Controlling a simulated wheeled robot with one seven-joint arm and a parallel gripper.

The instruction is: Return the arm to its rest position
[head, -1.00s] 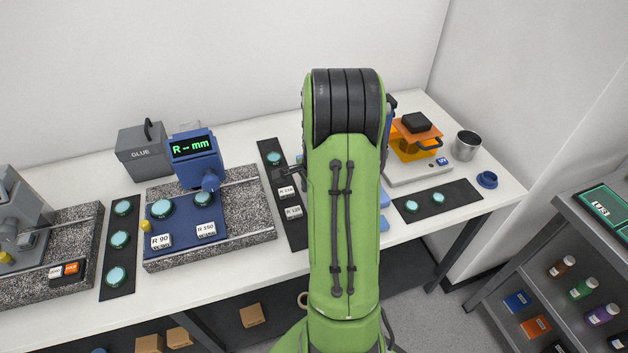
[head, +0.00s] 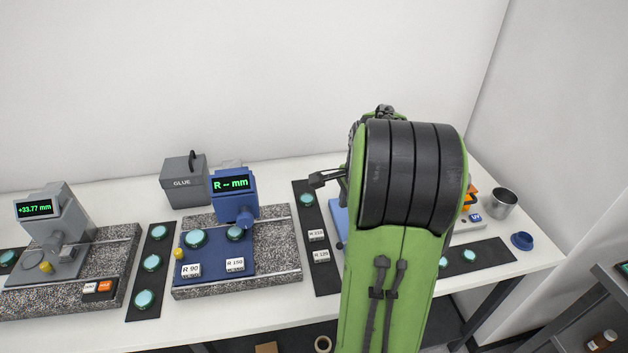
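My green arm with its black ribbed joint (head: 412,175) stands large in the right half of the head view. It covers part of the bench behind it. A dark part of my gripper (head: 322,180) shows just left of the arm, above the black strip with the R 210-like and R 125-like blocks. The rest of the gripper is hidden behind the arm. I cannot tell whether its fingers are open or shut, or whether they hold anything.
On the white bench stand a grey gauge (head: 55,225) reading +33.77 mm, a blue gauge (head: 233,195) reading R -- mm, a grey GLUE box (head: 184,182), a metal cup (head: 501,203) and a blue cap (head: 522,241). A partly hidden orange UV unit sits behind the arm. The wall is bare.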

